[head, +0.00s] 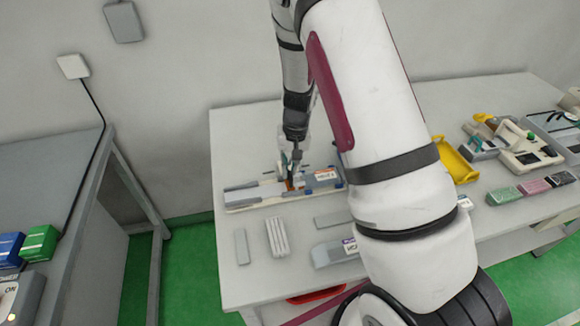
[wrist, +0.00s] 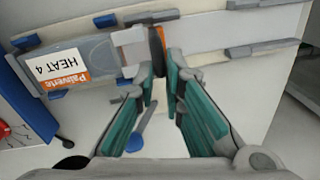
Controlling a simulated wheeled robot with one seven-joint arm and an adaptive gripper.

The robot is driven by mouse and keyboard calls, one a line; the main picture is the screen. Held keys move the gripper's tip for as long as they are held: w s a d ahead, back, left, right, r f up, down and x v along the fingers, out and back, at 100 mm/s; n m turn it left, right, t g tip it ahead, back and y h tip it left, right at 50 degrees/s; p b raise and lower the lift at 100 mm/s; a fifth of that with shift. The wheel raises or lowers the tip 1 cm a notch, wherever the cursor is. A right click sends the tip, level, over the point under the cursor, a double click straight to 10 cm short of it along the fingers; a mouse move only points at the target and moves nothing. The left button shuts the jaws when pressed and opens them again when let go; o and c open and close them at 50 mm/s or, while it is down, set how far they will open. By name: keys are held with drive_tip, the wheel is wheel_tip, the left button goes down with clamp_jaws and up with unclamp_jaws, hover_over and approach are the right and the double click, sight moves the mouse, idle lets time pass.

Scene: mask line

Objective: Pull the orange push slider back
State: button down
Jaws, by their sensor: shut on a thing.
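The orange push slider (wrist: 157,48) is a thin upright orange piece in the wrist view, between the tips of my gripper's teal-padded fingers (wrist: 161,70). My gripper is shut on it. In the head view, a small orange patch of the slider (head: 289,185) shows under my gripper (head: 290,172), over the pale track plate (head: 250,195). A white block (wrist: 130,48) sits beside the slider in the wrist view. The grey box with the orange and white "HEAT 4" label (wrist: 62,68) lies on the track at that block's far side. Part of the slider is hidden by the fingers.
Flat grey pieces (head: 242,247) and a white ribbed block (head: 277,237) lie in front of the track. A labelled grey pack (head: 333,252) lies close to my arm. A yellow tray (head: 455,162) stands to the right.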

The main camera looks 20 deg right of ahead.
drive_tip(key=w+a, duration=0.1)
drive_tip(key=a, duration=0.4)
drive_tip(key=w+a+b, duration=0.1)
drive_tip(key=a, duration=0.4)
drive_tip(key=w+a, duration=0.1)
drive_tip(key=a, duration=0.5)
drive_tip(key=c, duration=1.6)
unclamp_jaws()
drive_tip(key=shift+a, duration=0.1)
drive_tip(key=shift+c, duration=0.2)
wheel_tip(320, 180, up, 12)
drive_tip(key=d, duration=0.1)
drive_tip(key=shift+s+d, duration=0.15)
